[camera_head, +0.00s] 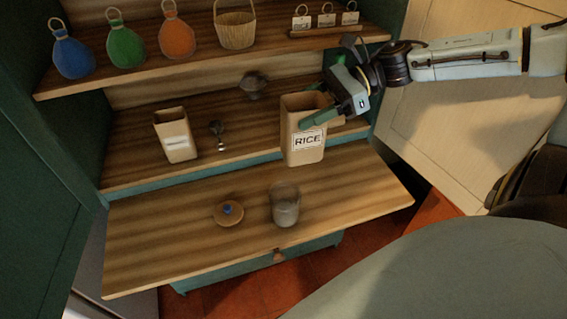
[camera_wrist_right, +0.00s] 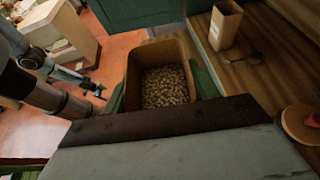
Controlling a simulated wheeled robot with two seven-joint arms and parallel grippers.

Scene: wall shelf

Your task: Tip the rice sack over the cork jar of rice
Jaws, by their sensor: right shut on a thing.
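My right gripper (camera_head: 322,112) is shut on the tan rice sack (camera_head: 303,151), which bears a RICE label. The sack is held roughly upright over the back of the pull-out board. In the right wrist view, the open sack (camera_wrist_right: 165,87) shows pale grains inside, between green fingers. A clear glass jar (camera_head: 285,206) stands on the board, in front of and below the sack; whether it holds anything is unclear. A round cork lid (camera_head: 228,213) with a blue knob lies left of the jar. An arm end, probably my left gripper (camera_wrist_right: 95,90), is small in the wrist view.
A second tan sack (camera_head: 175,136) and a metal scoop (camera_head: 217,134) are on the middle shelf, with another glass jar (camera_head: 253,86) behind. The board's left half is clear.

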